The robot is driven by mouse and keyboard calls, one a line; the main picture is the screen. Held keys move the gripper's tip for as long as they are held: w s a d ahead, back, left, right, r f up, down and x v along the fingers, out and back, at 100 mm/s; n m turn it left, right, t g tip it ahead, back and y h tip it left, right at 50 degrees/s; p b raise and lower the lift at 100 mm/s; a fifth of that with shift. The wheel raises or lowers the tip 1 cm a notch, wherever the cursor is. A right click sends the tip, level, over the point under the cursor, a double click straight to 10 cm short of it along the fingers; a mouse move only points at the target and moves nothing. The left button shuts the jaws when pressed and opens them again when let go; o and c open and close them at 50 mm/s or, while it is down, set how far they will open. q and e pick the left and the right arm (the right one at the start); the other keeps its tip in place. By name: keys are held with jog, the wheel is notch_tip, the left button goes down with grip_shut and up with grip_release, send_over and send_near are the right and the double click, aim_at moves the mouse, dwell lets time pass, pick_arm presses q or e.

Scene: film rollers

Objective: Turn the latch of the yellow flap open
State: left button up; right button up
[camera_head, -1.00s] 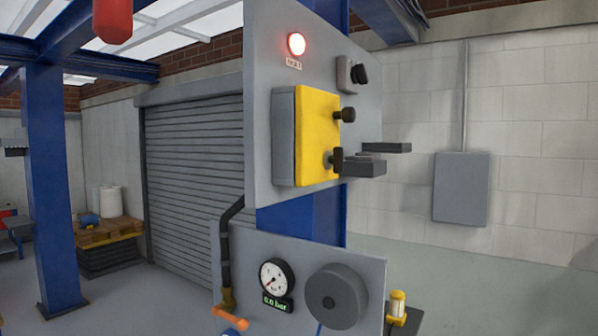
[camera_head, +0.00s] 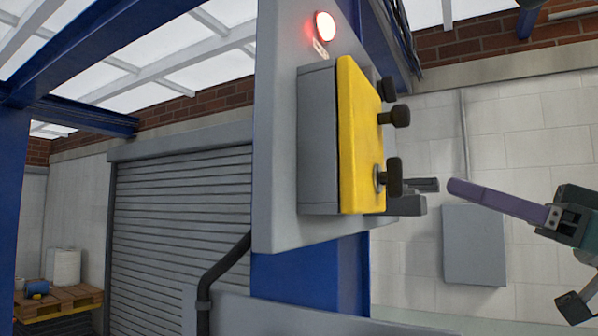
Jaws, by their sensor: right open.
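The yellow flap (camera_head: 361,140) is shut on the grey box (camera_head: 318,140) on the panel and shows at a steep angle. The black latch (camera_head: 393,177) sits low on the flap's front, with its handle upright. A black knob (camera_head: 399,116) sticks out above it. My right gripper (camera_head: 565,225) is at the right edge, open and partly cut off. A long purple finger-like bar (camera_head: 500,200) on it points left toward the latch. The bar's tip is to the right of the latch and appears apart from it. My left gripper is out of view.
A lit red lamp (camera_head: 325,26) is above the box. A dark selector knob (camera_head: 386,88) is partly behind the flap. Dark ledges (camera_head: 407,205) stick out behind and below the latch. A grey wall cabinet (camera_head: 474,246) is at the back.

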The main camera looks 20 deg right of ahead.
aim_at(402, 170)
jog(key=p+x, duration=0.4)
jog(key=x, duration=0.4)
jog(key=shift+p, duration=0.35)
grip_shut()
